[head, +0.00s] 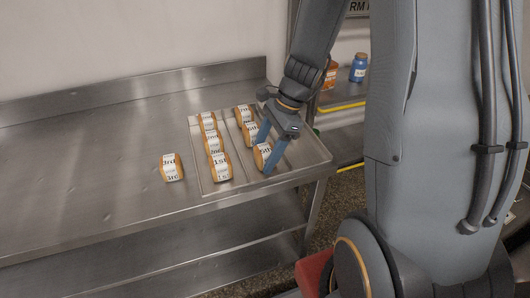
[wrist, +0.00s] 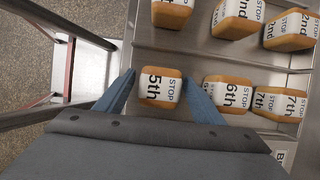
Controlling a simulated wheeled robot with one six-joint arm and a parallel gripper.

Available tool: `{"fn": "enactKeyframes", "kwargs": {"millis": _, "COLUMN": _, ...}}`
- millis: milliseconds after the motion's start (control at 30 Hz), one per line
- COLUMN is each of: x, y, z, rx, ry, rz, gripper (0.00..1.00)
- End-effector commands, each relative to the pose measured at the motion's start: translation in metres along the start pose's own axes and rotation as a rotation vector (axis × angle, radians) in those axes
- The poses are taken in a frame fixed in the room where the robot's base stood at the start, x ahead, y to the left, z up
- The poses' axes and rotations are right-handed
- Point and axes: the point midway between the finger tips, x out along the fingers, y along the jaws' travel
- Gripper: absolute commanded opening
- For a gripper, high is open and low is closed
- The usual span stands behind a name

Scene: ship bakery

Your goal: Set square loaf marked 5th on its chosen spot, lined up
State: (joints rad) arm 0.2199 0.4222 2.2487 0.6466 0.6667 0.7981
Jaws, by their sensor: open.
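The square loaf marked 5th (head: 262,153) sits upright in the right-hand lane of the metal tray (head: 310,150), at its near end. In the wrist view the 5th loaf (wrist: 160,87) lies between the two blue fingers of my gripper (wrist: 159,76). In the head view my gripper (head: 264,157) is open and points down, with one finger on either side of this loaf. The fingers look apart from it or only just beside it; I cannot tell whether they touch. Part of the loaf is hidden behind the fingers in the head view.
Loaves marked 6th (wrist: 228,95) and 7th (wrist: 278,103) stand behind the 5th in the same lane. Several loaves, including one marked 1st (head: 221,168), fill the left lane. A loaf marked 3rd (head: 171,168) stands left of the tray. The steel table (head: 90,165) is clear farther left.

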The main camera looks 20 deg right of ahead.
Motion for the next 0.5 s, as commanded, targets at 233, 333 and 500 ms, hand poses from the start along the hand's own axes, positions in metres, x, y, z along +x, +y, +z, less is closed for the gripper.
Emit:
{"fn": "enactKeyframes", "kwargs": {"millis": 233, "x": -0.021, "y": -0.002, "z": 0.001, "rx": -0.001, "ry": 0.0, "rz": -0.005, "gripper": 0.62}}
{"fn": "enactKeyframes", "kwargs": {"millis": 333, "x": -0.041, "y": -0.002, "z": 0.001, "rx": -0.001, "ry": 0.001, "rz": -0.007, "gripper": 0.62}}
{"fn": "enactKeyframes", "kwargs": {"millis": 500, "x": -0.077, "y": -0.002, "z": 0.0, "rx": -0.001, "ry": 0.001, "rz": -0.006, "gripper": 0.62}}
